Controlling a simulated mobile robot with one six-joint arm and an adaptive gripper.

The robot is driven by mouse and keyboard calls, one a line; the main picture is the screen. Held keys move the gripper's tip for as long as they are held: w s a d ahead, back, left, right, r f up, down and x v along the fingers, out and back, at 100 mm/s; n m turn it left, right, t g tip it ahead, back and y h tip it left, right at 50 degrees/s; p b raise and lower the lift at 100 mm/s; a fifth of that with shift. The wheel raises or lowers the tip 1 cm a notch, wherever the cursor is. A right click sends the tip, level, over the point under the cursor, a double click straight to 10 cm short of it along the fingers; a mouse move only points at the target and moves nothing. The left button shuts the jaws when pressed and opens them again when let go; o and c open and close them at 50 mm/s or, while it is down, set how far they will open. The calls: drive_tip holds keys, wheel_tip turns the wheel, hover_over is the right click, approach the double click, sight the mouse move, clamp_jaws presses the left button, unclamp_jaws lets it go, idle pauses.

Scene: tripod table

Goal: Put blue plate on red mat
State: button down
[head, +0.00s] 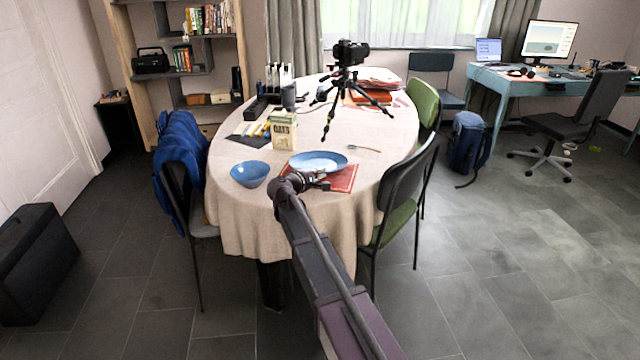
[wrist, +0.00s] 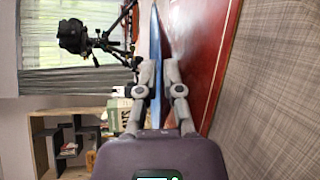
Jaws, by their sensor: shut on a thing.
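The blue plate (head: 318,161) is over the red mat (head: 343,178) near the front edge of the table. In the wrist view the plate (wrist: 155,45) shows edge-on between my fingers, close to the mat (wrist: 190,50). I cannot tell whether the plate touches the mat all along. My gripper (head: 318,178) is at the plate's near rim; in the wrist view my gripper (wrist: 159,72) is shut on that rim. The mat's left part is hidden by the plate and my arm.
A blue bowl (head: 249,174) stands left of the plate. An oats box (head: 284,130) stands behind. A tripod with a camera (head: 347,53) stands farther back, and a fork (head: 364,147) lies to the right. Chairs flank the table (head: 385,165). Floor is free at the right.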

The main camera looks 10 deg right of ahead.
sight(320, 191)
drive_tip(key=shift+f+b, duration=1.8)
drive_tip(key=c, duration=1.1)
unclamp_jaws()
drive_tip(key=shift+s+a+r, duration=0.1)
drive_tip(key=shift+s, duration=0.05)
drive_tip(key=p+v, duration=0.2)
drive_tip(key=v, duration=0.9)
drive_tip(key=shift+s+a, duration=0.25)
